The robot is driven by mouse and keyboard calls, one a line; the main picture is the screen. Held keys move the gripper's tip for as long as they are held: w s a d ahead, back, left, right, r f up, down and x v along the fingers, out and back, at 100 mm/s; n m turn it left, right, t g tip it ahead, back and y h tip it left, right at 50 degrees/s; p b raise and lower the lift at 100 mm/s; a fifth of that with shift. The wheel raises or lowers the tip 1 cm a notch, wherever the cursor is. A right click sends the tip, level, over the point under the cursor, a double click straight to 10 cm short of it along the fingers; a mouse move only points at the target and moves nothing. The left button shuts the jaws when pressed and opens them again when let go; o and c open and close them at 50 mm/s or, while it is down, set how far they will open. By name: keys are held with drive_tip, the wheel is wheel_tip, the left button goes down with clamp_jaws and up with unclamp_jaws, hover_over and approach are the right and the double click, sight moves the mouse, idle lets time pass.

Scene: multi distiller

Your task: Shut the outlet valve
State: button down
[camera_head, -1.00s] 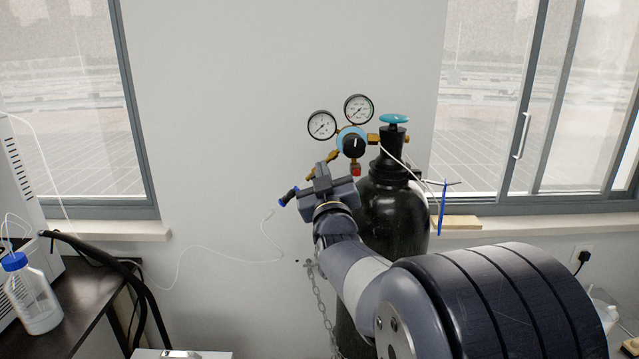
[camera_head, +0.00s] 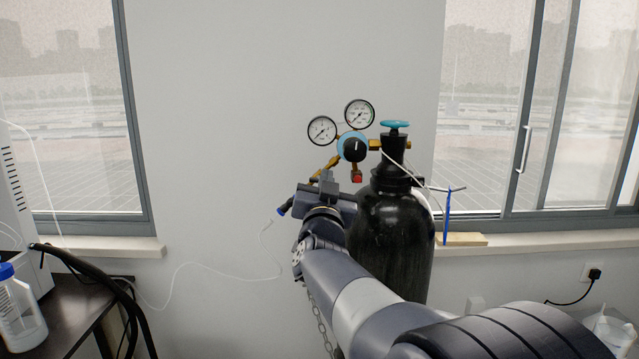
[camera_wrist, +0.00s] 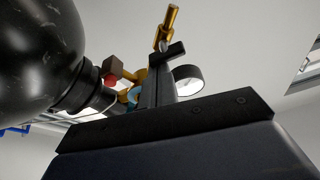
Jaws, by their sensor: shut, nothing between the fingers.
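The regulator (camera_head: 352,147) with two round gauges sits at the top of the black gas cylinder (camera_head: 392,225). A brass outlet branch (camera_head: 325,166) runs down and left from it. The outlet valve's handle is not clearly visible; my gripper covers part of this branch. My gripper (camera_head: 327,180) is shut and empty, just below the branch. In the wrist view, a brass piece (camera_wrist: 168,25) stands just beyond my gripper (camera_wrist: 170,52); I cannot tell whether they touch.
The cylinder is close to the right of my gripper. A turquoise handwheel (camera_head: 394,125) tops it. A chain (camera_head: 322,325) hangs below my arm. A dark bench (camera_head: 75,310) with a blue-capped bottle (camera_head: 22,318) stands at left. The wall left of the regulator is clear.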

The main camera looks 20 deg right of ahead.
drive_tip(key=m, duration=0.2)
drive_tip(key=m+g+h, duration=0.1)
drive_tip(key=m, duration=0.1)
drive_tip(key=f+m+g+h, duration=0.1)
drive_tip(key=m, duration=0.1)
drive_tip(key=shift+d+m, duration=0.1)
drive_tip(key=shift+m, duration=0.3)
idle(0.6)
idle(0.8)
